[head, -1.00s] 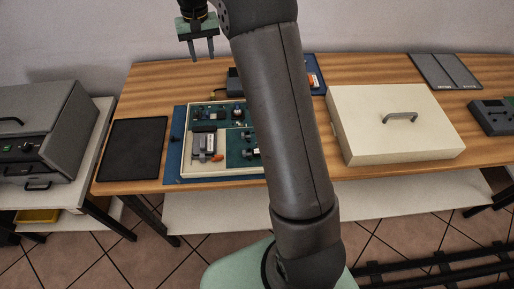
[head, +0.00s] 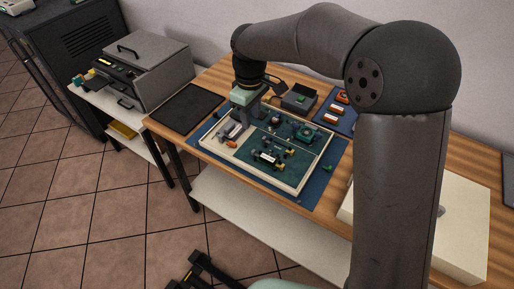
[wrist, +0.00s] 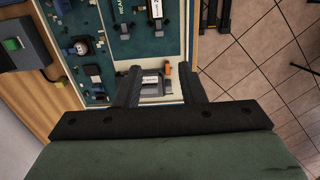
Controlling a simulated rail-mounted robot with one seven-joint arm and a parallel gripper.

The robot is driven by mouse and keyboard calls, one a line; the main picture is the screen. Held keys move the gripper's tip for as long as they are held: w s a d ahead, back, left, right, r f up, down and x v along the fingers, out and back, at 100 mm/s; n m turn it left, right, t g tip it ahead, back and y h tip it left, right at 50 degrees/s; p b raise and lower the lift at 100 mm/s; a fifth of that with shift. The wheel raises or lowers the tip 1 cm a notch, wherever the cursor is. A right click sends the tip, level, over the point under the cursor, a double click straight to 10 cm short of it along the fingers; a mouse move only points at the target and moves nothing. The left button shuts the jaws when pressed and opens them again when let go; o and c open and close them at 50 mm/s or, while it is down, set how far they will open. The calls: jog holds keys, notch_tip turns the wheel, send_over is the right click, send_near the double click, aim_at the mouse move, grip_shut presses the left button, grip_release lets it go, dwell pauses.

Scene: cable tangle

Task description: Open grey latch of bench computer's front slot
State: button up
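The bench computer appears to be the shallow cream-rimmed case (head: 299,186) with green boards, lying on a blue mat. At its left end sits a grey part with a white label, seemingly the grey latch and slot (wrist: 152,88); an orange tab (wrist: 168,69) is beside it. In the head view the grey part (head: 226,130) is partly hidden by my gripper. My gripper (wrist: 159,70) points down above this end of the case, its two fingers apart and empty. In the wrist view the grey part lies between them; I cannot tell whether they touch anything.
A dark box with a green button (head: 299,98) and a blue tray of orange-marked parts (head: 337,112) stand behind the case. A black mat (head: 188,107) lies left. A cream lidded box (head: 465,225) stands right, partly behind my arm. The table's front edge is close.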

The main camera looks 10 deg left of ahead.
aim_at(252, 147)
notch_tip(252, 147, down, 14)
jog(key=shift+d+r+p, duration=0.1)
jog(key=shift+p, duration=0.45)
